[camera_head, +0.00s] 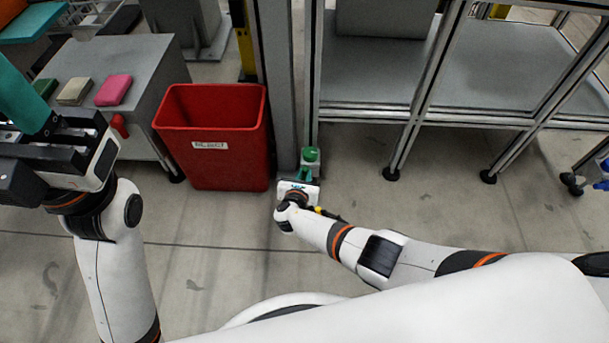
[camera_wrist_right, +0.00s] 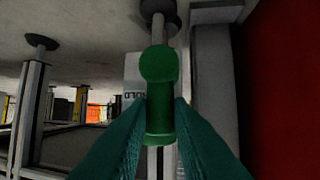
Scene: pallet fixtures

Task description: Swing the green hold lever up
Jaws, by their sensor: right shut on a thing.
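The green hold lever (camera_head: 311,154) is low by the foot of a grey post, just right of the red bin. In the right wrist view the lever (camera_wrist_right: 161,92) is a green bar with a rounded end, between two teal fingers. My right gripper (camera_head: 303,175) reaches down to it from the front and is shut on it, and its fingertips show in the wrist view (camera_wrist_right: 164,112). My left gripper (camera_head: 45,125) is raised at the far left, partly cut off by the picture edge. Its finger opening is unclear.
The red reject bin (camera_head: 215,165) stands close left of the lever. A grey cabinet (camera_head: 140,65) with green, beige and pink blocks is further left. A metal frame rack (camera_head: 420,115) with feet stands to the right. The floor in front is clear.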

